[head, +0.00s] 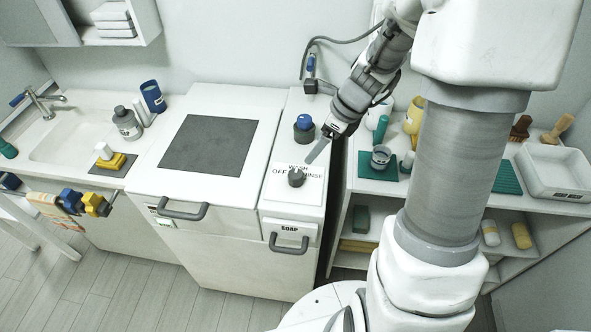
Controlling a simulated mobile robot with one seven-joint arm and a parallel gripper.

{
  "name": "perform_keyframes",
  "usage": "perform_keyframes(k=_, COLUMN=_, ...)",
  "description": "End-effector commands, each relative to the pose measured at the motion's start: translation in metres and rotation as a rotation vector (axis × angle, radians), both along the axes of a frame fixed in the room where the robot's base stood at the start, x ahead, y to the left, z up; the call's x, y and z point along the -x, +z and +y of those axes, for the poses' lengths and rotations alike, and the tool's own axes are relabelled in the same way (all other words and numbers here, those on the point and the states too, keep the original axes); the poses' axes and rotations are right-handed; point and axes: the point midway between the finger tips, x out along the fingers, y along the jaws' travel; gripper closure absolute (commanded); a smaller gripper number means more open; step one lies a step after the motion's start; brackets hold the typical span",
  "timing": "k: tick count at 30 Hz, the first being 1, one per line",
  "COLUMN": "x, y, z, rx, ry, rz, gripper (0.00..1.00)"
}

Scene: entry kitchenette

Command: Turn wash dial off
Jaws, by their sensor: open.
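The wash dial (297,177) is a dark grey round knob on a white label plate on top of the narrow panel right of the washer lid. Around it I read OFF at the left, WASH at the top and RINSE at the right. Which word the dial points to is too small to tell. My gripper (315,154) is open and reaches down from the upper right, just above and behind the dial. A grey finger slants toward the knob; whether it touches is unclear. I see nothing held in the gripper.
A blue-topped knob (303,123) stands behind the dial, close to my gripper. The washer lid (264,118) with its dark pad is at the left. The SOAP drawer handle (289,246) is below the dial. A shelf unit with bottles and a white tray (556,172) stands at the right.

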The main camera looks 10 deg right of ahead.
Motion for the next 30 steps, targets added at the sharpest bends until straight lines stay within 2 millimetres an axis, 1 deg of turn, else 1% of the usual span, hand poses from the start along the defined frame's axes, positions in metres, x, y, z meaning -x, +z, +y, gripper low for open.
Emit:
perform_keyframes(k=1, x=-0.001, y=-0.013, z=0.003, rx=-0.001, ry=0.001, rz=0.005, gripper=0.17)
perform_keyframes(k=9, x=-0.015, y=-0.068, z=0.021, rx=-0.002, ry=0.001, rz=0.005, gripper=0.17)
perform_keyframes(k=12, x=-0.020, y=-0.087, z=0.028, rx=-0.002, ry=0.001, rz=0.005, gripper=0.17)
perform_keyframes(k=18, x=-0.029, y=-0.118, z=0.038, rx=-0.001, ry=0.001, rz=0.003, gripper=0.17)
perform_keyframes(k=24, x=-0.033, y=-0.134, z=0.044, rx=0.000, ry=0.001, rz=0.001, gripper=0.17)
perform_keyframes(k=30, x=-0.035, y=-0.138, z=0.045, rx=0.000, ry=0.001, rz=0.000, gripper=0.17)
